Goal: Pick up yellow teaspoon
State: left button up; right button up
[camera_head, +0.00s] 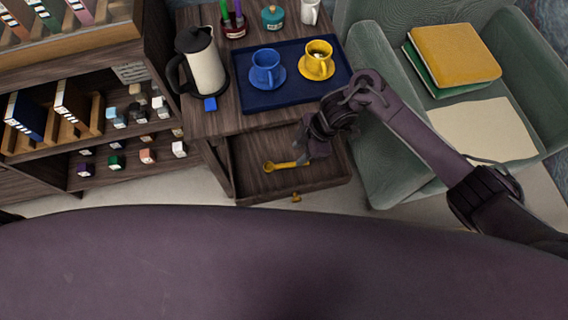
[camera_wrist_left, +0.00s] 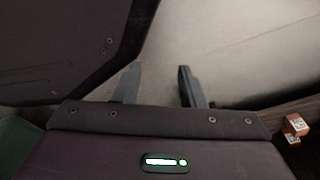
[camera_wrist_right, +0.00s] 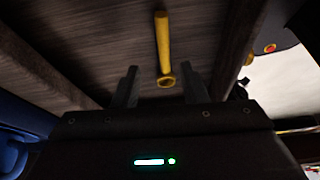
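The yellow teaspoon (camera_head: 285,165) lies in the open drawer (camera_head: 245,180) of the dark wooden cabinet, its bowl toward the left in the head view. My right gripper (camera_head: 305,153) reaches into the drawer from the right, at the spoon's right end. In the right wrist view the teaspoon (camera_wrist_right: 163,45) points away between the two spread fingers of my right gripper (camera_wrist_right: 160,88). These fingers are open, with gaps on both sides of the spoon. My left gripper (camera_wrist_left: 157,85) is open and empty over the floor in the left wrist view. It is not seen in the head view.
On the cabinet top are a blue tray (camera_head: 290,95) with a blue cup (camera_head: 266,68) and a yellow cup (camera_head: 319,58), and a white-and-black pot (camera_head: 203,70). The drawer walls surround the spoon closely. A green armchair (camera_head: 385,165) stands right; a shelf (camera_head: 70,75) stands left.

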aim_at(291, 163)
jog(key=x, duration=0.4)
jog(key=shift+s+f+b, duration=0.35)
jog(key=shift+a+f, duration=0.15)
jog(key=shift+f, duration=0.1)
pick_arm(q)
jog(key=shift+w+d+r, duration=0.1)
jog(key=shift+w+r, duration=0.05)
jog(key=shift+w, duration=0.35)
jog(key=shift+w+d+r, duration=0.1)
jog(key=shift+w, duration=0.35)
jog(key=shift+s, duration=0.1)
pick_arm(e)
jog(key=shift+f, duration=0.1)
jog(key=shift+c, duration=0.3)
pick_arm(q)
jog(key=shift+f, duration=0.1)
pick_arm(e)
grip_shut()
